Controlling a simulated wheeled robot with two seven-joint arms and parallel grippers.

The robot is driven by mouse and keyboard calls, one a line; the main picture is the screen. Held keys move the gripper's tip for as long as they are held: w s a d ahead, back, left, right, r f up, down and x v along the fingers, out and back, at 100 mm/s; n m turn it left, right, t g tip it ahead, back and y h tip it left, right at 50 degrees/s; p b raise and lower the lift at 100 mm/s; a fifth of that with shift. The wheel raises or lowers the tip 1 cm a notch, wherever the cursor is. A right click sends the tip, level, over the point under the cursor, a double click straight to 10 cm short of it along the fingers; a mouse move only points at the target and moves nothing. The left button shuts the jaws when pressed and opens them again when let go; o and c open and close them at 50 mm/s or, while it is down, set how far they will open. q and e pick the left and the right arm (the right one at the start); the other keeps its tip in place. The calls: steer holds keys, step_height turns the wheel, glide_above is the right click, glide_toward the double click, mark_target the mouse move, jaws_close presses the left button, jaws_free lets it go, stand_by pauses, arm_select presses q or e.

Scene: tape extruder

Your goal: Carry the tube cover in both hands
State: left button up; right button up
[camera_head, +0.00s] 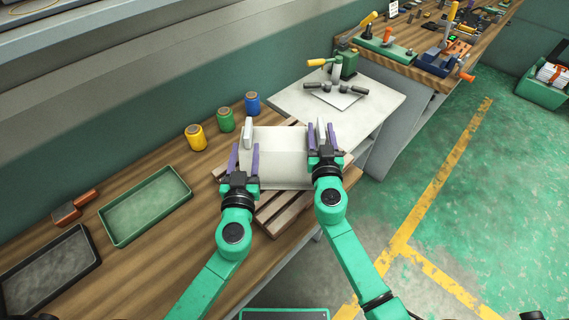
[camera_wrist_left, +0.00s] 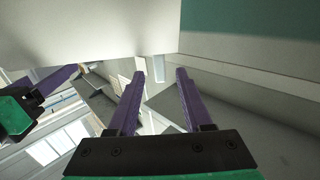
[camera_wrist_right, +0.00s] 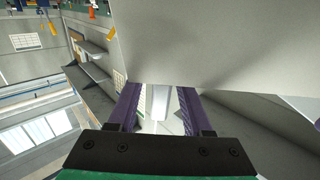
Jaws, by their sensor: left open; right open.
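The tube cover (camera_head: 282,150) is a pale grey, box-like piece with upright tabs at its left and right, resting above a slatted wooden pallet (camera_head: 272,212). My left gripper (camera_head: 244,158) is open at the cover's left side, its purple fingers near the left tab. My right gripper (camera_head: 322,138) is open at the right side, its fingers on either side of the right tab. The cover fills the top of the left wrist view (camera_wrist_left: 80,30) and the right wrist view (camera_wrist_right: 215,40). A pale piece shows between the right fingers (camera_wrist_right: 157,90). Contact cannot be told.
Yellow (camera_head: 196,138), green (camera_head: 226,120) and blue (camera_head: 252,103) spools stand behind the pallet. A green tray (camera_head: 146,206) and a black tray (camera_head: 48,272) lie at left. A pale table (camera_head: 380,105) with a green device (camera_head: 346,64) stands beyond.

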steer(key=shift+s, duration=0.1)
arm_select(q)
steer(key=s, duration=0.4)
steer(key=shift+s, duration=0.35)
arm_select(e)
steer(key=s, duration=1.2)
